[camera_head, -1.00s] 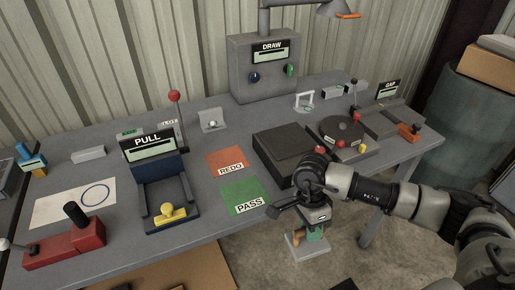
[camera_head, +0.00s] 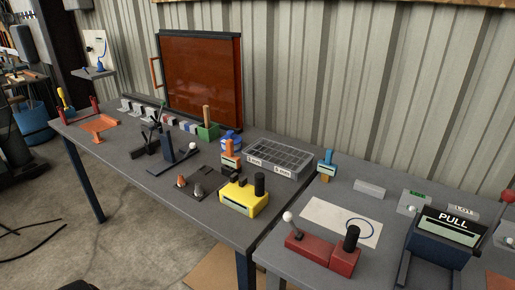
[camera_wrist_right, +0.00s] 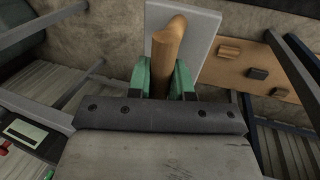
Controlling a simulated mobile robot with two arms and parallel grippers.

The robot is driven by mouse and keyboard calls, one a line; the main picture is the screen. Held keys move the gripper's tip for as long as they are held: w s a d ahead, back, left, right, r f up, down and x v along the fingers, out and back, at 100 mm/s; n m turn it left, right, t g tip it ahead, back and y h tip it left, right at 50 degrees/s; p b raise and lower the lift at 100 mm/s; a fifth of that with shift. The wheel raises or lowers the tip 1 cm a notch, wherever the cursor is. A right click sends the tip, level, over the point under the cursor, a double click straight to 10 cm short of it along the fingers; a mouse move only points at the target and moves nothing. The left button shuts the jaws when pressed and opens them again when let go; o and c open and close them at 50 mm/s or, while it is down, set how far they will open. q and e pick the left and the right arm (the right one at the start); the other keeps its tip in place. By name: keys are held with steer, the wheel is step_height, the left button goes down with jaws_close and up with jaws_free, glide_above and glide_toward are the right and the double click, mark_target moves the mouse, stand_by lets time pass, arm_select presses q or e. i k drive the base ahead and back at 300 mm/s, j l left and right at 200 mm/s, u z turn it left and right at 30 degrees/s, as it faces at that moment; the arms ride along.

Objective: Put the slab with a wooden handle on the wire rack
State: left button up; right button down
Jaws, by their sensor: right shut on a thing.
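The slab (camera_wrist_right: 203,45) is a pale grey flat plate in the right wrist view, with a round wooden handle (camera_wrist_right: 167,58). My right gripper (camera_wrist_right: 163,80) has green fingers, one on each side of the handle, and is shut on it. The slab lies beyond the fingertips, partly hidden by the handle and fingers. The head view shows neither the slab nor my grippers at this moment. I cannot make out a wire rack in either view.
The head view shows a grey bench with a clear compartment box (camera_head: 280,157), a yellow device (camera_head: 240,199), a red lever box (camera_head: 322,252) and an orange tray (camera_head: 100,124). An upright reddish panel (camera_head: 201,77) stands behind. Bare floor (camera_head: 110,235) lies in front.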

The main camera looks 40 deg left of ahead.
mark_target(266, 148)
steer(key=j+u, duration=0.2)
steer(key=j, duration=2.75)
